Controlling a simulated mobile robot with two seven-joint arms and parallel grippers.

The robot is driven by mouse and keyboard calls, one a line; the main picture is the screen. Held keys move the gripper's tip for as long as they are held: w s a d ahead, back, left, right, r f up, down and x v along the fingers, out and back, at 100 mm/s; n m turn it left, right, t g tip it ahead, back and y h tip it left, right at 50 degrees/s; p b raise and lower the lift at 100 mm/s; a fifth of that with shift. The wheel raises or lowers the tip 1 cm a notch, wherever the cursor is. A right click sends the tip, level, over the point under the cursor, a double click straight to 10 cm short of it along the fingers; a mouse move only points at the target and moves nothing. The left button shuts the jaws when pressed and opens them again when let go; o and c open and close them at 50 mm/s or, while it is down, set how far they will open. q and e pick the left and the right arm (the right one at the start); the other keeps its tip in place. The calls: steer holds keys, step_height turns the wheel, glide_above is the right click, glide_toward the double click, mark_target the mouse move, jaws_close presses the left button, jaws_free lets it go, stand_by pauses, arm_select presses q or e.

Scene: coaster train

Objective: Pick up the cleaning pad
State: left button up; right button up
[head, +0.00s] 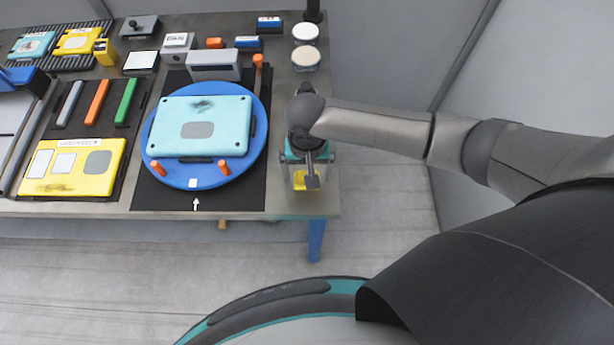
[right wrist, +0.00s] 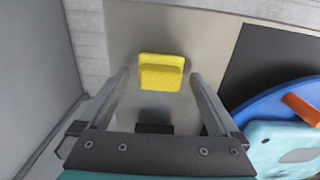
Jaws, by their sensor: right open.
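The cleaning pad looks to be the yellow block (right wrist: 161,76) near the table's front right corner. In the right wrist view it lies on the grey table top, ahead of and between my fingers. In the head view only a yellow part (head: 307,184) shows beneath my right gripper, which hides the rest. My right gripper (head: 306,172) points down over that corner, open, with nothing held. I cannot tell its exact height above the pad. My left gripper is not in view.
A blue turntable (head: 258,150) carrying a light teal plate (head: 225,115) with orange clamps is left of the gripper. Two round pots (head: 305,58) stand behind it. Yellow plates, coloured bars and small boxes fill the left. The table's right edge (head: 334,150) is close by.

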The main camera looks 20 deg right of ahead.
steer(key=shift+c, duration=0.3)
jaws_close()
stand_by(0.4)
